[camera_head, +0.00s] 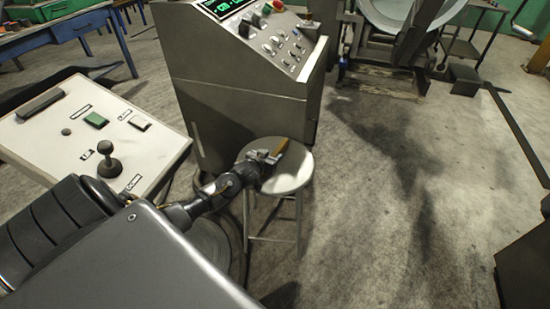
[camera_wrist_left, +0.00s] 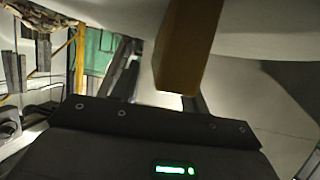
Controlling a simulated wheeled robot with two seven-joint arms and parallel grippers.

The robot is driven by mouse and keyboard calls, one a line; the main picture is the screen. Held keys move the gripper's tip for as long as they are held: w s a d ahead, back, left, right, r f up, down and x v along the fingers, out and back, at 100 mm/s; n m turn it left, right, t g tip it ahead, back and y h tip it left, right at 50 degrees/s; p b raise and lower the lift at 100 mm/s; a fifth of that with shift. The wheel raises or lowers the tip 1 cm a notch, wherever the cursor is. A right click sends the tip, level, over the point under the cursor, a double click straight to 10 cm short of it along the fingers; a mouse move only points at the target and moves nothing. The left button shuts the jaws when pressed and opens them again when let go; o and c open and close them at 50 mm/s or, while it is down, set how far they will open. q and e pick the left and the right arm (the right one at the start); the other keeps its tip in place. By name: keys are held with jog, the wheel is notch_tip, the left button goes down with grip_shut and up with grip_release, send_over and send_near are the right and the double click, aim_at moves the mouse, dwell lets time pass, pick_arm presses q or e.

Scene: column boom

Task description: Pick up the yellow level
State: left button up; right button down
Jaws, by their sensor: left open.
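The yellow level (camera_head: 281,147) is a short yellow-brown bar on the round pale top of a stool (camera_head: 292,178). My left gripper (camera_head: 266,157) is at the stool top, right beside the near end of the level, with its jaws open. In the left wrist view the level (camera_wrist_left: 187,48) looms large and brown in front of the jaws. It covers part of the right-hand finger, so I cannot tell whether it touches a finger. My right gripper is not in view.
A grey control console (camera_head: 240,95) with knobs stands just behind the stool. A white control box (camera_head: 92,140) with a joystick is at the left. Blue workbenches (camera_head: 60,32) stand at the back left. The floor (camera_head: 400,200) right of the stool is clear.

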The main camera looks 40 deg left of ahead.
pick_arm(q)
jog(key=shift+x, duration=0.85)
jog(key=shift+c, duration=0.3)
grip_shut()
jog(key=shift+r, duration=0.1)
